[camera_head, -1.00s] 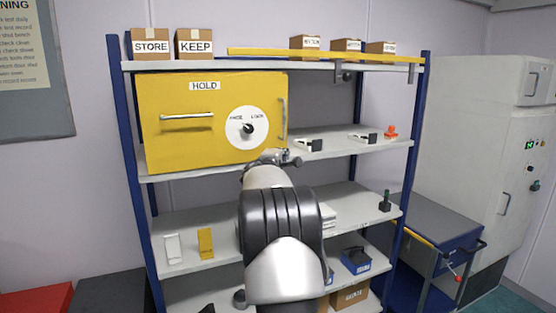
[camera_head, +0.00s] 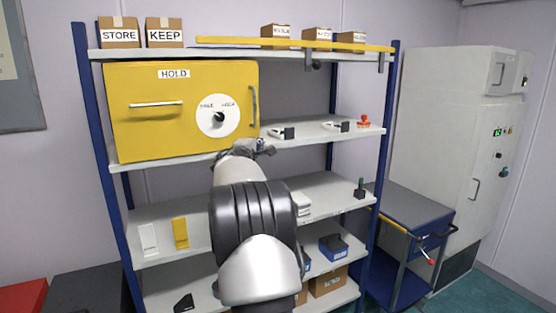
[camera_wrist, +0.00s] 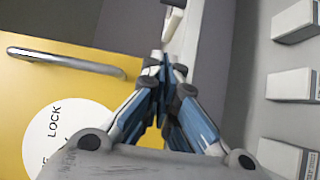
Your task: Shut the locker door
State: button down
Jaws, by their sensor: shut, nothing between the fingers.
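The yellow locker (camera_head: 160,110), labelled HOLD, stands on the upper shelf in the head view. Its front carries a horizontal bar, a white round dial (camera_head: 207,127) with a dark knob, and an upright handle (camera_head: 253,107) by its right edge. The front looks nearly flush; I cannot tell if a small gap is there. My gripper (camera_head: 262,147) is shut and empty, below and right of the dial near the locker's lower right corner. In the wrist view my fingertips (camera_wrist: 166,62) are together beside the yellow front; the handle (camera_wrist: 65,60) is left of them. Contact is unclear.
The shelf rack (camera_head: 390,160) has blue posts. Small black-and-white items and a red-orange one (camera_head: 364,121) stand on the shelf right of the locker. Boxes (camera_head: 119,32) stand on top. A blue cart (camera_head: 415,225) and a tall white cabinet (camera_head: 440,150) are at right.

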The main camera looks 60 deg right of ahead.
jog(key=s+a+b, duration=0.2)
jog(key=s+a, duration=0.3)
jog(key=s, duration=0.4)
jog(key=shift+a, duration=0.25)
